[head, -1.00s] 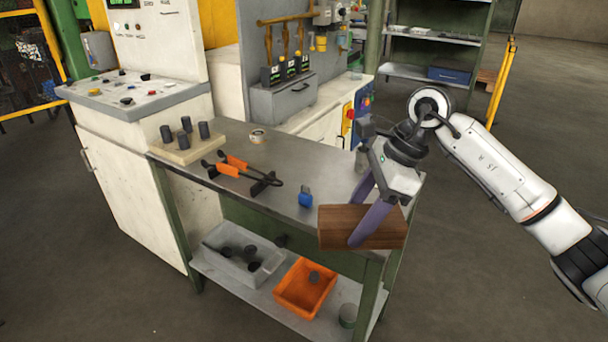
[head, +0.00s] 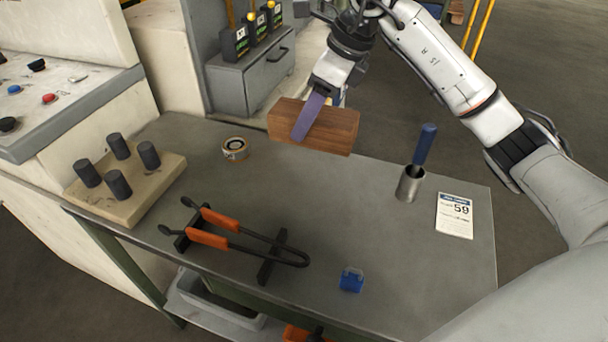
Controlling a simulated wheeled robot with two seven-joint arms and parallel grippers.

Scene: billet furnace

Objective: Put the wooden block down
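The wooden block (head: 335,130) is a brown rectangular piece in the upper middle of the head view. My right gripper (head: 308,118) is shut on it, with a purple finger across its near side. The block appears to be over the back part of the grey metal table (head: 350,220); I cannot tell whether it touches the top. The other finger is mostly hidden behind the block. My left gripper is not in view.
Tongs with orange grips (head: 215,230) lie on a rack at the front left. A board with dark cylinders (head: 125,190), a tape roll (head: 236,149), a metal cup (head: 410,184) with a blue-handled item, a label card (head: 454,216) and a blue object (head: 351,280) occupy the table. Its middle is clear.

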